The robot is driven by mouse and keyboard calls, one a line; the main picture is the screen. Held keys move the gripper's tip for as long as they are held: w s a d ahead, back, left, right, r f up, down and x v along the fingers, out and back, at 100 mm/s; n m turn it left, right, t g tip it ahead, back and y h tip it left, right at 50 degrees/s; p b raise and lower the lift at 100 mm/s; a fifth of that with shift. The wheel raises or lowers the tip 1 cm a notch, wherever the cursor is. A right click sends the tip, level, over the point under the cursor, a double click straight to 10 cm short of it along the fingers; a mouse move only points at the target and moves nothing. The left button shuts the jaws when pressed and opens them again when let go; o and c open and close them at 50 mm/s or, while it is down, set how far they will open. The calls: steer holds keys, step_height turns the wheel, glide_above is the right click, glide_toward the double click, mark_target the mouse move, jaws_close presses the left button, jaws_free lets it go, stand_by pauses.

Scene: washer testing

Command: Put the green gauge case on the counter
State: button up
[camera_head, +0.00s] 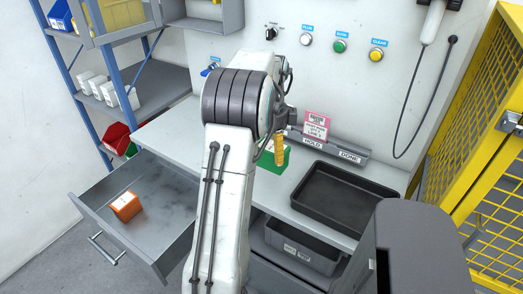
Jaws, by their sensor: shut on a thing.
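The green gauge case (271,161) shows in the head view at the middle of the counter area, just right of my arm. It is a small green box with a pale patch on top, and my arm hides its left part. My gripper (279,150) is at the case, with a yellow part in front of it, and is shut on it. I cannot tell whether the case touches the counter (178,134) or hangs slightly above it. The fingertips are mostly hidden.
An open drawer (165,225) at left holds an orange box (126,205). A black tray (345,203) fills the counter's right part. A labelled rail (330,147) and pink sign (316,124) stand behind. A grey bin (300,248) sits below. A yellow mesh fence (490,130) stands right.

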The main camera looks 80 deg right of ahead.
steer(key=w+d+f+p, duration=0.2)
steer(key=d, duration=0.1)
steer(key=w+d+f+p, duration=0.1)
steer(key=d+p, duration=0.1)
steer(key=shift+d+f, duration=0.1)
steer(key=f+p, duration=0.1)
steer(key=p, duration=0.1)
steer(key=f+p, duration=0.1)
steer(key=shift+w+d+f+p, duration=0.25)
steer(key=shift+d+f+p, duration=0.05)
steer(key=shift+p, duration=0.05)
steer(key=shift+f, duration=1.15)
steer(key=shift+f, duration=0.2)
steer(key=o, duration=1.3)
steer(key=shift+r, duration=0.15)
